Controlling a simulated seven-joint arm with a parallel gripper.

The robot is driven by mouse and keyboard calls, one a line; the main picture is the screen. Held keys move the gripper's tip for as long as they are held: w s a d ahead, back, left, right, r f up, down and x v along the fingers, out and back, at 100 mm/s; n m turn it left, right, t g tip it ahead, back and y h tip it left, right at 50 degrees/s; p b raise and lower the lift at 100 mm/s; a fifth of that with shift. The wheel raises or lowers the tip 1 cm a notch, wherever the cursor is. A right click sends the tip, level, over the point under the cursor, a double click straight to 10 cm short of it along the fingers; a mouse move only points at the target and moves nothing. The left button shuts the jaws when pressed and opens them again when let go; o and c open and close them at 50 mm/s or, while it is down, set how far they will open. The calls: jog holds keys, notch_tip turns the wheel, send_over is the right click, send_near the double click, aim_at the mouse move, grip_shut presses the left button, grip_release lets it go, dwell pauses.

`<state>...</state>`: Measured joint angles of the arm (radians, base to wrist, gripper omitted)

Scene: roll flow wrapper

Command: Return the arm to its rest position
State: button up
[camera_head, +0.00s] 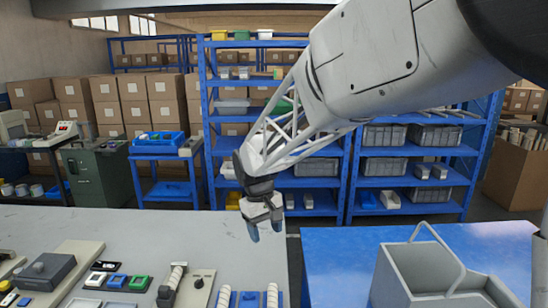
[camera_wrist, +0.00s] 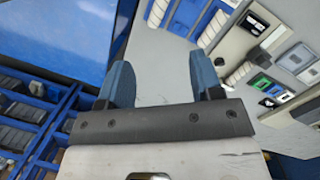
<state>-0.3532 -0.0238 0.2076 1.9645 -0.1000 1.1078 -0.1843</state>
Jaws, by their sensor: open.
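My gripper (camera_head: 265,228) hangs at the end of my white arm, in the middle of the body camera view. It is above the right end of the grey table, near the gap to the blue table. In the wrist view my gripper (camera_wrist: 160,85) shows two blue fingers set wide apart, with nothing between them. The gripper is open and empty, and it touches nothing that I can see.
The grey table (camera_head: 150,222) carries several devices, rollers and coloured switches at its front left. A blue table (camera_head: 340,255) at the right holds a grey basket (camera_head: 395,275) with a raised handle. Blue shelves (camera_head: 215,130) with bins and a green cabinet (camera_head: 97,172) stand behind.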

jog(key=s+d+r+m+t+y, duration=0.15)
jog(key=s+d+r+m, duration=0.3)
jog(key=s+d, duration=1)
jog(key=s+d+m+t, duration=0.1)
jog(key=s+d, duration=0.2)
jog(key=s, duration=0.5)
jog(key=s+d+f+m+t, duration=0.1)
jog(key=s+d, duration=0.2)
jog(key=s, duration=0.4)
jog(key=shift+s+d+f, duration=0.15)
jog(key=shift+s+f, duration=0.15)
jog(key=shift+s, duration=0.1)
jog(key=shift+m, duration=0.25)
